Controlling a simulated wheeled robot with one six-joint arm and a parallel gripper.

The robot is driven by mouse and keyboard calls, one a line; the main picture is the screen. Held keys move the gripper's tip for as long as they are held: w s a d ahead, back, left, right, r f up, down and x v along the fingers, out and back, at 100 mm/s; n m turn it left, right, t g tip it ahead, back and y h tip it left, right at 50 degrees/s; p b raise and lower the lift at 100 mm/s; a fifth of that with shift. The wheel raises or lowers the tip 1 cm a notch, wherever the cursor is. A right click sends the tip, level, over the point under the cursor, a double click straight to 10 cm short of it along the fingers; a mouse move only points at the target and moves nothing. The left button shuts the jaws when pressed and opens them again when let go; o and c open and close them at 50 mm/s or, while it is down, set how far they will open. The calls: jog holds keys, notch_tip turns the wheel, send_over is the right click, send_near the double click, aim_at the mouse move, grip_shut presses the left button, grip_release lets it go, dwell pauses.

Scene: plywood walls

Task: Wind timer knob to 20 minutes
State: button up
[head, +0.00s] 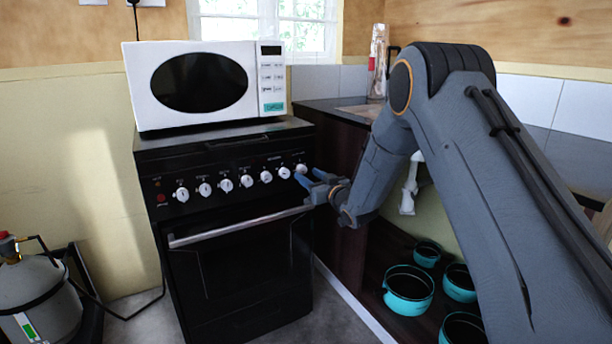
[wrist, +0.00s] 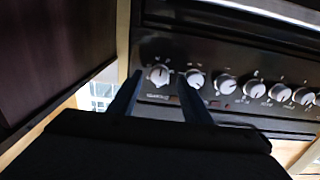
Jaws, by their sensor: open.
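A black stove (head: 240,250) carries a row of several white knobs on its front panel. The rightmost knob (head: 301,168) is just beyond my gripper (head: 309,176), which has blue fingertips. In the wrist view, that same end knob (wrist: 158,74) shows between the two spread fingers of my gripper (wrist: 159,78). The fingers are open, one on each side of it, and hold nothing. I cannot tell whether they touch the knob or how far it is in depth. The knob labels are too small to read, so I cannot tell which one is the timer.
A neighbouring knob (wrist: 194,79) sits close beside one finger. The oven handle (head: 240,226) runs below the panel. A white microwave (head: 200,82) stands on the stove. Teal pots (head: 409,290) sit on a low shelf at right, and a gas cylinder (head: 38,300) stands at left.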

jog(key=shift+x, duration=1.25)
jog(key=c, duration=1)
jog(key=shift+c, duration=0.2)
jog(key=o, duration=1)
jog(key=shift+o, duration=0.2)
jog(key=v, duration=0.7)
jog(key=shift+s+d+p, duration=0.25)
jog(key=shift+s+p, duration=0.1)
